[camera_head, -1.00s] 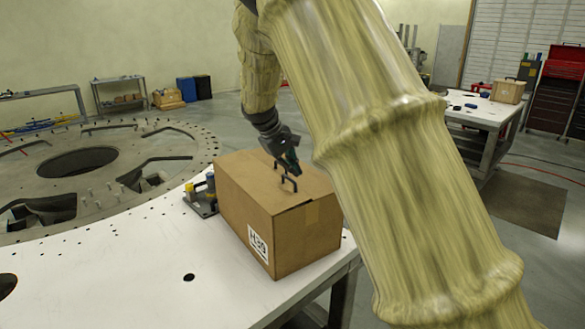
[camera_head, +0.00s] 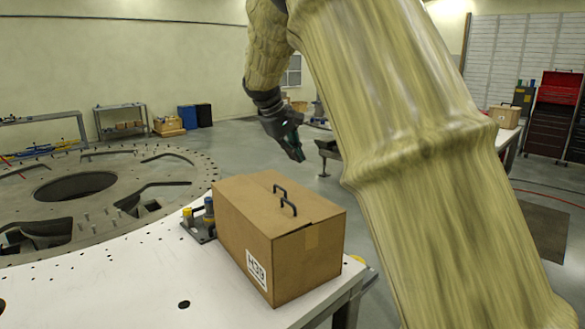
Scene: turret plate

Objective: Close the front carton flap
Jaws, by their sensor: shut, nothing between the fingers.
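A brown cardboard carton (camera_head: 290,265) stands on the corner of the white table, with a white printed label on its near left face. Its top flaps (camera_head: 255,205) lie flat or nearly flat, with a seam running between them. A black handle (camera_head: 284,200) stands up from the top near the middle. My gripper (camera_head: 299,155) is shut and empty. It hangs in the air above and behind the carton, apart from it. Part of my arm covers the area to the right of the carton.
The white table (camera_head: 120,285) is mostly clear left of the carton. The large round turret plate (camera_head: 60,225) lies behind left. Tool cabinets (camera_head: 553,115) stand far right.

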